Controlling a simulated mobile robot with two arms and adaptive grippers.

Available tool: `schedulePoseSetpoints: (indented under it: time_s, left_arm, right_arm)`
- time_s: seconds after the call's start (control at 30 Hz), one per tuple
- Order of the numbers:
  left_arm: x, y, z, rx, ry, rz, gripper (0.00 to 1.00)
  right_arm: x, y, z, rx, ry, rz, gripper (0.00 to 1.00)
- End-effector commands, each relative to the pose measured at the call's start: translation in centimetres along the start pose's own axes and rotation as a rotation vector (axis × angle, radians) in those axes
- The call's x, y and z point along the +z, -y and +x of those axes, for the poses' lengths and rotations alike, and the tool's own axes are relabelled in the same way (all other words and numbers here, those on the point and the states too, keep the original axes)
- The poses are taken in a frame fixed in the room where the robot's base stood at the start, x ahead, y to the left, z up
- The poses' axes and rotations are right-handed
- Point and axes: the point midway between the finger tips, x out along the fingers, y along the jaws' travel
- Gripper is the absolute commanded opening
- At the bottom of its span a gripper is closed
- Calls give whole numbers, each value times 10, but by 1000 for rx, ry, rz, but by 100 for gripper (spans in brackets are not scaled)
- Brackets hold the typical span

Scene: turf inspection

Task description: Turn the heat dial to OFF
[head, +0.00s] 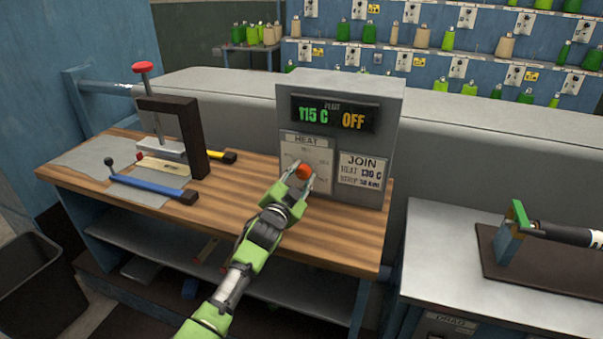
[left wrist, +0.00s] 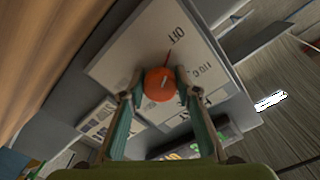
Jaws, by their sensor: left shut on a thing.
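The heat dial (head: 304,171) is a round orange-red knob on the front of a grey control box (head: 365,107), under a HEAT label. My left gripper (head: 300,175) has one finger on each side of the dial and is shut on it. In the left wrist view the dial (left wrist: 160,83) sits between both fingertips, and a thin red line runs from it towards the printed OFF. A 110 C mark is beside OFF. The display (head: 335,115) reads 115 C in green and OFF in amber. My right gripper is not in view.
A clamp press (head: 192,125) with a red knob and a blue-handled tool (head: 150,188) are on the wooden bench (head: 250,213), left of the box. A JOIN card (head: 361,170) is right of the dial. A dark mat (head: 545,268) with a tool lies on the right table.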

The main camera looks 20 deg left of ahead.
Motion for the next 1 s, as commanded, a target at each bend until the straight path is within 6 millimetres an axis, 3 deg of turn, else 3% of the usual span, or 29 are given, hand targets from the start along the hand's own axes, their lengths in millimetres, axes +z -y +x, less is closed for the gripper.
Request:
schedulePoseSetpoints:
  time_s: [0.17, 0.2, 0.23, 0.67, 1.0]
  left_arm:
    - [-7, 4, 1, -7, -15, -4, 8]
    - [-7, 4, 1, -7, -14, -4, 40]
    - [-7, 4, 1, -6, -13, -4, 47]
    - [-2, 1, -3, -2, -5, 0, 47]
    - [-2, 1, -49, -1, -5, 0, 47]
  right_arm:
    - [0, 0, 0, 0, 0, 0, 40]
    - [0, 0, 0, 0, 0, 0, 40]
    - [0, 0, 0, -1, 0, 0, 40]
    - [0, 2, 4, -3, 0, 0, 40]
    - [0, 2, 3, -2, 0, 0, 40]
